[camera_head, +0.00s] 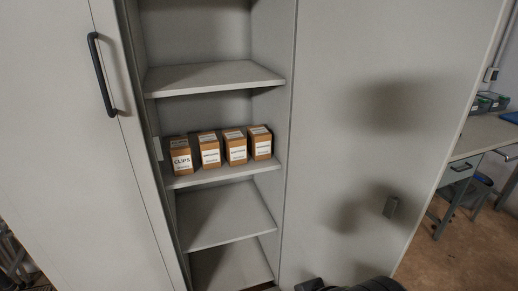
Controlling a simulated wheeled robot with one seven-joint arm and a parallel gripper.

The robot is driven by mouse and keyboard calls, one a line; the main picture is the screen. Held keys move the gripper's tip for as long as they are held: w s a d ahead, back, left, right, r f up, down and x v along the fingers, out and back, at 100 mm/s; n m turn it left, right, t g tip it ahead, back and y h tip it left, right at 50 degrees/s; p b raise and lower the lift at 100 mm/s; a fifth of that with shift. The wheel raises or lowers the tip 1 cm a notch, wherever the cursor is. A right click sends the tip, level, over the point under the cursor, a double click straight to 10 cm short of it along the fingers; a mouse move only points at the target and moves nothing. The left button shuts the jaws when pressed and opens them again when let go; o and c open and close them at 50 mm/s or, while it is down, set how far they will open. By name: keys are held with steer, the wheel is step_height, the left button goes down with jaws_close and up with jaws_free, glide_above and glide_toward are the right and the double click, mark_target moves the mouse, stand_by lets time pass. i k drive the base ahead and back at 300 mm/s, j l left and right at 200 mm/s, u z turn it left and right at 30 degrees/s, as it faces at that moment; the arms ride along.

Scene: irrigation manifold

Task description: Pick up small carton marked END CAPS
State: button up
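Several small brown cartons with white labels stand upright in a row on a middle shelf of the cabinet. The leftmost carton (181,156) reads CLIPS. To its right are a second carton (209,150), a third carton (235,147) and the rightmost carton (260,143); their labels are too small to read. I cannot tell which one is marked END CAPS. My gripper's fingers do not show; only dark parts, probably of my arm, show at the bottom edge, well below and right of the cartons.
The grey cabinet is open at this bay, with an empty shelf above (213,77) and an empty shelf below (225,217). A closed door with a black handle (101,75) is at left. A broad flat panel (385,110) is at right. A workbench (487,133) stands far right.

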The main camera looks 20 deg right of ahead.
mark_target(208, 144)
steer(key=i+j+u, duration=0.2)
steer(key=i+j, duration=0.15)
steer(key=i+j+u, duration=0.2)
steer(key=i, duration=0.35)
steer(key=i+j+u, duration=0.2)
steer(key=i, duration=0.25)
steer(key=j, duration=0.1)
